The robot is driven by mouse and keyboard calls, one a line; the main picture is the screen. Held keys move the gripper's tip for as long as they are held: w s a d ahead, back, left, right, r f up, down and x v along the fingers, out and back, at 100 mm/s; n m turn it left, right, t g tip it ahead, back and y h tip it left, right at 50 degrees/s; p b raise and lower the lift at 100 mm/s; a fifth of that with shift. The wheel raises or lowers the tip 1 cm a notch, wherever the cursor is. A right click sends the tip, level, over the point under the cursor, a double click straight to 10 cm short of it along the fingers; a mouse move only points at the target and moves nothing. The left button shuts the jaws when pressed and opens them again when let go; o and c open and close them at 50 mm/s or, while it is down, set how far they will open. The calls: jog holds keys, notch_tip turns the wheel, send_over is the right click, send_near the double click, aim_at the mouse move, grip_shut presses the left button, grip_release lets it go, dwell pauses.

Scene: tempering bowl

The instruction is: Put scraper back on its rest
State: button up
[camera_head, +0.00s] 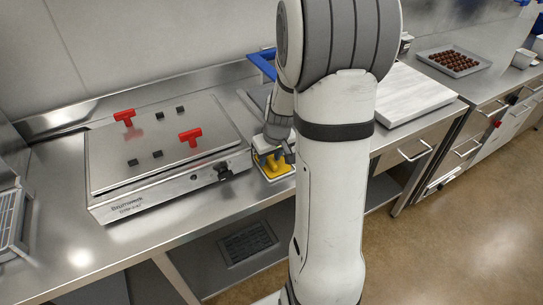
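My gripper (279,148) points down at the right end of a steel tempering unit, just above a yellow object (271,168) on a pale base. The yellow object may be the scraper or part of its rest; I cannot tell which. The gripper's fingers are small, dark and partly covered by my arm, so I cannot tell whether they touch or hold it. No other clear scraper shows. My arm hides much of the counter behind and to the right of the gripper.
The steel unit (128,206) has two red T-shaped handles (191,136) on its lid. A blue-edged item (262,64) is behind my arm. Right are a white slab (412,92) and a tray (430,60) of chocolates. The counter's front left (130,245) is clear.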

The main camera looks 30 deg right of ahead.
jog(key=v, duration=1.2)
jog(key=s+a+r, duration=0.2)
jog(key=s+a, duration=1.1)
jog(key=s, duration=0.2)
jog(key=shift+s+r, duration=0.2)
jog(key=shift+r, duration=0.05)
